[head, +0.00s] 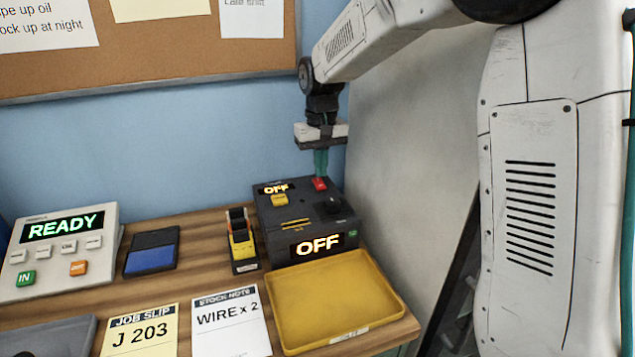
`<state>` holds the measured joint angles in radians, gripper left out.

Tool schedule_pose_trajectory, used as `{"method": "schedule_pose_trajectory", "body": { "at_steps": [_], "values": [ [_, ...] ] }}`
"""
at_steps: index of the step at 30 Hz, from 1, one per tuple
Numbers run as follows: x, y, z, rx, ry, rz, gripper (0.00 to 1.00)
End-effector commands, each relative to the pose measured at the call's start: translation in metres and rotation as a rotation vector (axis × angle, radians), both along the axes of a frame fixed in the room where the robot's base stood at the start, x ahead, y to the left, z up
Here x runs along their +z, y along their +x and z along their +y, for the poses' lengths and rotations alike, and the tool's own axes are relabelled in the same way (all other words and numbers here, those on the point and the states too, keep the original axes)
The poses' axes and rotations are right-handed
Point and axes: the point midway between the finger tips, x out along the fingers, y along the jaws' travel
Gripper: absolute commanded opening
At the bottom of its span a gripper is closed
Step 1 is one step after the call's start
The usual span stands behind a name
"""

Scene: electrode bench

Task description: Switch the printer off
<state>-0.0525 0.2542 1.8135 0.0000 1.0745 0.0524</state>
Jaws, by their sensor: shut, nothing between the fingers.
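A dark box-shaped machine (275,225), which looks like the printer, stands at the back right of the bench. Its front display (318,246) and a smaller display on its top (276,188) both read OFF. On top are a yellow button (280,200), a red button (319,185) and a black knob (333,206). A small green button (352,234) is on the front. My gripper (320,176) points straight down with its green fingers shut and empty. The fingertips are right at the red button; I cannot tell whether they touch it.
A yellow tray (335,292) lies in front of the machine. A small yellow-and-black holder (242,250) stands to its left. Farther left are a blue pad (150,260) and a grey panel (60,250) reading READY. Paper slips lie in front. A grey wall surface (420,150) rises close on the right.

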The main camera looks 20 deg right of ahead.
Motion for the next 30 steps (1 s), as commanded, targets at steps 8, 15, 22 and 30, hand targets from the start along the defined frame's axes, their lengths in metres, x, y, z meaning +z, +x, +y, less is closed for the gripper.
{"method": "schedule_pose_trajectory", "body": {
  "at_steps": [8, 15, 22, 30],
  "values": [
    [0.024, 0.000, 0.000, 0.000, 0.000, -0.003, 0.00],
    [0.040, 0.000, 0.000, 0.000, 0.000, -0.002, 0.00],
    [0.044, 0.000, 0.000, 0.000, 0.000, 0.000, 0.00],
    [0.044, 0.000, 0.000, 0.001, 0.000, 0.000, 0.00]
  ]
}}
